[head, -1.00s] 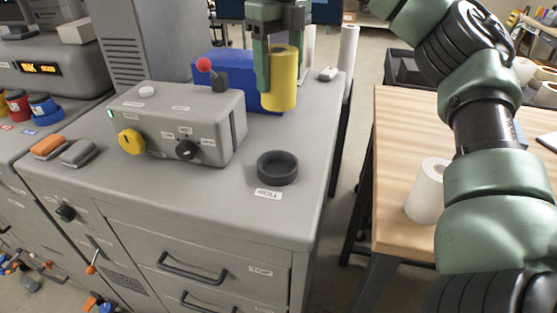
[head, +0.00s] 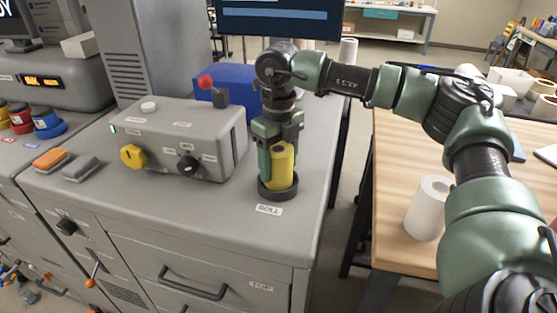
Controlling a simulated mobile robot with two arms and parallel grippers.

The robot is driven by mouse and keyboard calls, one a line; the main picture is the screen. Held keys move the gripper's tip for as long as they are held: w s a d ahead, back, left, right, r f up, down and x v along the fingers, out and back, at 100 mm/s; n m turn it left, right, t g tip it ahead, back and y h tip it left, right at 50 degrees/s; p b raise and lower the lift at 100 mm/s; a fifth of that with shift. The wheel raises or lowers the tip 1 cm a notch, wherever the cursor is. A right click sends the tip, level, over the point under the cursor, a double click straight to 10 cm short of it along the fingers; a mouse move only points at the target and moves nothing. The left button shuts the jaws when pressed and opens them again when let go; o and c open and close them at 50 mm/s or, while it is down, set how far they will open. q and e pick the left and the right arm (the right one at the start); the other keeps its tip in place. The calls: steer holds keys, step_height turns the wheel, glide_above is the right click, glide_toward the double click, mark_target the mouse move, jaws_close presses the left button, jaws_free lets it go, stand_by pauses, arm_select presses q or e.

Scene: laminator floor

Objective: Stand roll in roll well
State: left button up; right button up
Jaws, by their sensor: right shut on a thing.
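The yellow roll (head: 283,167) stands upright with its lower end inside the dark round roll well (head: 277,192), which sits on the grey cabinet top above the ROLL label (head: 269,210). My right gripper (head: 277,160) comes down from above and is shut on the yellow roll, with a green finger along its left side. Whether the roll touches the bottom of the well is hidden by the rim. My left gripper is not in view.
A grey control box (head: 180,140) with a yellow knob and a red-tipped lever stands left of the well. A blue box (head: 228,85) is behind. A wooden table (head: 390,190) with a white roll (head: 428,208) is at right.

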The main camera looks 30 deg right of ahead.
steer(key=shift+f+b, duration=0.45)
steer(key=o, duration=1.8)
steer(key=shift+c, duration=0.2)
steer(key=shift+r, duration=0.1)
steer(key=shift+a, duration=0.1)
steer(key=shift+r+p, duration=0.4)
steer(key=shift+p, duration=0.05)
steer(key=shift+r, duration=0.25)
step_height(320, 180, up, 11)
steer(key=b, duration=0.2)
steer(key=shift+r+b, duration=0.2)
steer(key=shift+b, duration=0.1)
steer(key=shift+f, duration=0.1)
